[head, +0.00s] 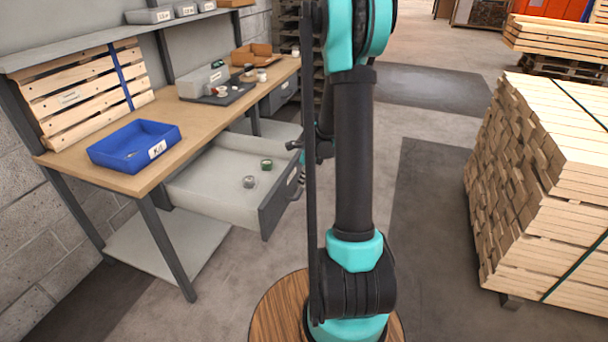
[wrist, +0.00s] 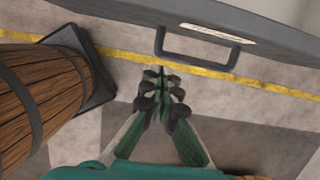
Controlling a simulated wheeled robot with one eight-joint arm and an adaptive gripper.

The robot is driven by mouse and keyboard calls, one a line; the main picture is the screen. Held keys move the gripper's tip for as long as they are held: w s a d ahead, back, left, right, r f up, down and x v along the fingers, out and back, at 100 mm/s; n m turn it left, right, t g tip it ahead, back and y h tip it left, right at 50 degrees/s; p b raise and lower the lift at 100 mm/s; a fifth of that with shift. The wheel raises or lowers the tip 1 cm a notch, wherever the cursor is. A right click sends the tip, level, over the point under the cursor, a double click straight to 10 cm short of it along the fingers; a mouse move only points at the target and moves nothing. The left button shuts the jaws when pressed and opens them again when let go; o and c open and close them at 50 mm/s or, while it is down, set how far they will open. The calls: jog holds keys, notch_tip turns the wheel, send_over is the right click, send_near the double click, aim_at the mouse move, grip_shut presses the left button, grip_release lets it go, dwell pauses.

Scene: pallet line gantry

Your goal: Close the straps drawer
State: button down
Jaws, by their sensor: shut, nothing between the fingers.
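The straps drawer (head: 215,192) is pulled out from under the workbench in the head view, with a grey roll (head: 249,182) and a green roll (head: 267,164) inside. Its dark front (head: 277,203) carries a handle (head: 295,179). In the wrist view the drawer front (wrist: 250,27) crosses the top, with its handle (wrist: 198,55) and a pale label. My gripper (wrist: 162,78) is shut and empty, below and slightly left of the handle in that view, apart from it in the picture.
The workbench (head: 180,140) holds a blue bin (head: 134,146) and a grey device. Another drawer (head: 283,93) sits farther along. A wooden barrel (wrist: 45,95) is at left in the wrist view. Stacked timber (head: 535,170) stands at right. Floor between is clear.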

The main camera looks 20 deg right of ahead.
jog(key=x, duration=0.4)
jog(key=shift+f, duration=0.1)
jog(key=shift+w+a, duration=0.7)
jog(key=shift+a, duration=0.35)
jog(key=shift+w+a, duration=0.5)
jog(key=shift+a, duration=0.1)
